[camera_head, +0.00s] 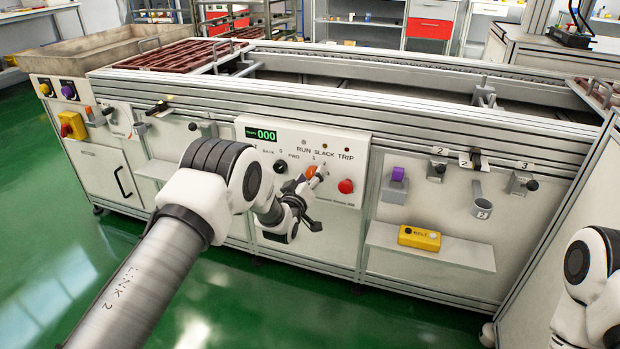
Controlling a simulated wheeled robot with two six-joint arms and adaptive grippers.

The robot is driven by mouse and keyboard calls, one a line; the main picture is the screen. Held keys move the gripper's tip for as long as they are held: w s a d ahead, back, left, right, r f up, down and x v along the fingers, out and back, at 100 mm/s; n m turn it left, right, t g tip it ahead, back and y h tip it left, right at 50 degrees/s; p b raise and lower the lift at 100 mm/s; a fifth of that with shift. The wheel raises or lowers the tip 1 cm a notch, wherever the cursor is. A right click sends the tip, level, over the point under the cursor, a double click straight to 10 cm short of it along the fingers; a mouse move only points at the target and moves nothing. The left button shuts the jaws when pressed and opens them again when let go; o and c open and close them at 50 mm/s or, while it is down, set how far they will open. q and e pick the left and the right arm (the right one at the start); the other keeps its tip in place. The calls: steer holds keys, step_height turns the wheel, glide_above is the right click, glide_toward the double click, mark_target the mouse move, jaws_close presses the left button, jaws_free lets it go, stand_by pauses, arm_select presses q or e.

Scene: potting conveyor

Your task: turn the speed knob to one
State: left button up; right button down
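The white control panel (334,147) has a green display reading 000 (262,134). It carries a black knob (280,167) below the marks BACK, 0 and FWD. An orange knob (311,172) sits below a mark 1. I cannot read which of these is the speed knob, as the lettering is small and partly covered. My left gripper (312,198) is at the panel, just below and in front of the orange knob. Whether it touches the knob, and how far its fingers are apart, is unclear. My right gripper is out of view; only part of my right arm shows.
A red button (345,186) sits right of the orange knob. A yellow box marked BELT (419,238) stands on a shelf (456,254) to the right. A yellow and red switch (73,125) is at far left. The green floor in front is clear.

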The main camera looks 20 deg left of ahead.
arm_select(q)
steer(key=s, duration=1.2)
steer(key=shift+a, duration=0.2)
